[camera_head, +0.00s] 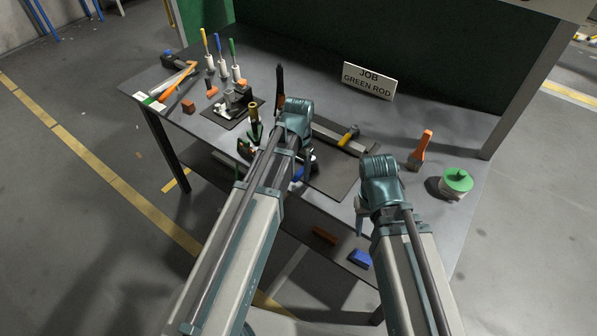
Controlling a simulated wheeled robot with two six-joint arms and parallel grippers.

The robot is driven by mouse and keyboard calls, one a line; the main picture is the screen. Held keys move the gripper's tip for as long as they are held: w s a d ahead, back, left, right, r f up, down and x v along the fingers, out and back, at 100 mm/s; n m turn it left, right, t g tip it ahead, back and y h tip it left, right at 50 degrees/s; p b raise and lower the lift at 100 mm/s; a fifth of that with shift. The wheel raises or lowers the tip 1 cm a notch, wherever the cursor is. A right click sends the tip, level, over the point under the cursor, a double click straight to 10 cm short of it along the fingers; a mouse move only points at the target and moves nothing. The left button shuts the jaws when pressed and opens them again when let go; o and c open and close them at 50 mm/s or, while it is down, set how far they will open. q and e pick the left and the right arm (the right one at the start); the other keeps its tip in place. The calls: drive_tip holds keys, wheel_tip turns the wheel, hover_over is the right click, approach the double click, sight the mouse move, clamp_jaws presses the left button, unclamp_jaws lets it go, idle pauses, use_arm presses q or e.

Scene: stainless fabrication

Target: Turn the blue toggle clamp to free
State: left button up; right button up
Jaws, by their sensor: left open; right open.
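A small blue part (298,173), which looks like the handle of the blue toggle clamp, shows at the front of the workbench beside my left arm. Most of the clamp is hidden behind my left arm and gripper, so its position cannot be told. My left gripper (307,166) points down right by the blue part, open; whether it touches the part cannot be told. My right gripper (360,220) is open and empty at the bench's front edge, right of the left one. A yellow-handled clamp (349,135) stands on the fixture bar behind.
A brush (420,150) and a green-lidded pot (456,183) are at the right. Yellow, blue and green rods (220,58) stand at the left, near loose tools. The lower shelf holds a blue block (360,258).

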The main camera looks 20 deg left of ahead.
use_arm(q)
clamp_jaws()
idle(1.3)
